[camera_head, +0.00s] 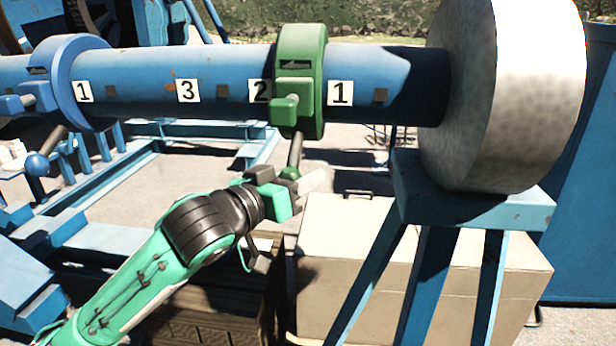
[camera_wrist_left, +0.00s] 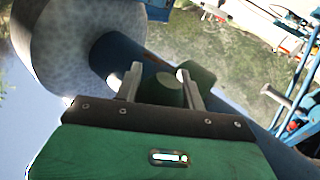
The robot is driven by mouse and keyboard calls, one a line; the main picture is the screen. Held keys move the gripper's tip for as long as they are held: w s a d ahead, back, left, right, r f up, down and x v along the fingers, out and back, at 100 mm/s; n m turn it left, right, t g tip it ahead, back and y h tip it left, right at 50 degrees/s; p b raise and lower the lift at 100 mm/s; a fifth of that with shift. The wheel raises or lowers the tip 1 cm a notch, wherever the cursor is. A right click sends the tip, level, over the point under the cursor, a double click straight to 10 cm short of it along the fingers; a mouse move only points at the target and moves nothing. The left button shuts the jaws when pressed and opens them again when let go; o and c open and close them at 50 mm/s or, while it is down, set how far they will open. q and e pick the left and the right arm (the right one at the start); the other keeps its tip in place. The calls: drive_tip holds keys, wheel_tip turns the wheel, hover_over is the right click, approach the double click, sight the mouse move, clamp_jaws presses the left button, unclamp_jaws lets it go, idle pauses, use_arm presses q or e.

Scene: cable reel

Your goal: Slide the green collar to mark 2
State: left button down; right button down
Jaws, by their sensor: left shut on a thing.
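The green collar (camera_head: 312,60) sits around the blue horizontal shaft (camera_head: 215,75), between the 2 plate (camera_head: 259,91) and the right-hand 1 plate (camera_head: 341,92). It overlaps the right edge of the 2 plate. A handle with a green knob (camera_head: 290,173) hangs from the collar's clamp block. My left gripper (camera_head: 300,183) is at this knob, below the shaft. In the left wrist view, its two fingers (camera_wrist_left: 161,92) are shut on the round green knob (camera_wrist_left: 170,92). The exact finger contact is partly hidden in the head view. My right gripper is not in view.
A blue collar (camera_head: 77,75) sits on the shaft at left, near another 1 plate (camera_head: 83,92) and a 3 plate (camera_head: 188,91). A large pale drum (camera_head: 490,90) closes the shaft's right end. A beige box (camera_head: 345,260) and blue frame legs (camera_head: 430,280) stand below.

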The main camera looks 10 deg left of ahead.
use_arm(q)
drive_tip(key=c, duration=0.9)
unclamp_jaws()
drive_tip(key=shift+s+a, duration=0.1)
drive_tip(key=shift+s, duration=0.05)
drive_tip(key=shift+b+v, duration=6.1)
drive_tip(key=shift+v, duration=0.65)
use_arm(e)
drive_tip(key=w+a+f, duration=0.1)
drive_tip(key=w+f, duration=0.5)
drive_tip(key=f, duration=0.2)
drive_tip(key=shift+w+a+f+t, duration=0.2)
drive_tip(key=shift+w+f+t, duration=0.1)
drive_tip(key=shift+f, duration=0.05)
